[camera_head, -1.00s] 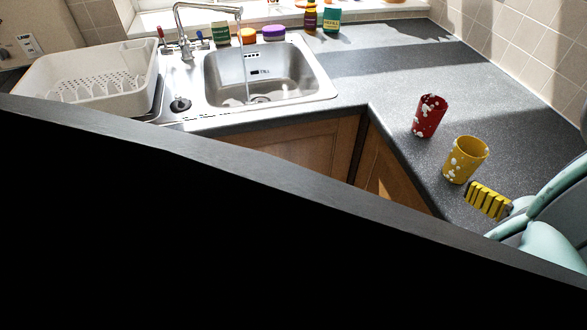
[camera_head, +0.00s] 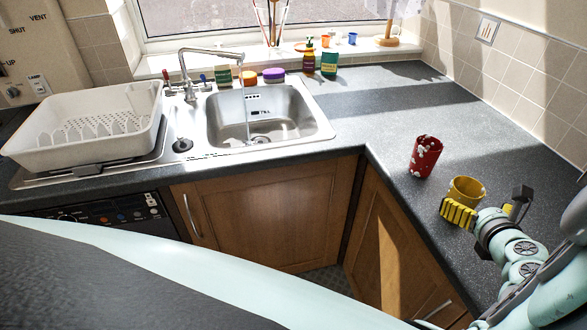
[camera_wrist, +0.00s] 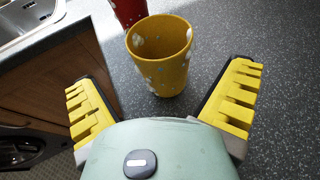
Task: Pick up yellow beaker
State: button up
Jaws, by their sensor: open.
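The yellow beaker (camera_head: 466,188) stands upright on the dark counter at the right, with white spots on its side. In the wrist view the yellow beaker (camera_wrist: 160,58) stands just ahead of my gripper, roughly centred between the jaws, and its open top shows. My gripper (camera_wrist: 163,100) is open and empty, with a yellow toothed finger on each side. In the head view my gripper (camera_head: 460,213) is at the beaker's near side, and one yellow finger hides its lower part. I cannot tell whether they touch.
A red beaker (camera_head: 425,157) with white spots stands behind the yellow one; it also shows in the wrist view (camera_wrist: 129,10). The sink (camera_head: 262,118) and a white dish rack (camera_head: 88,125) are to the left. The counter behind the beakers (camera_head: 400,105) is clear.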

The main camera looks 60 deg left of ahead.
aim_at(459, 188)
jog(key=shift+x, duration=2.45)
jog(key=shift+w+a, duration=0.25)
jog(key=shift+a, duration=0.1)
jog(key=shift+d, duration=0.1)
jog(key=c, duration=1.1)
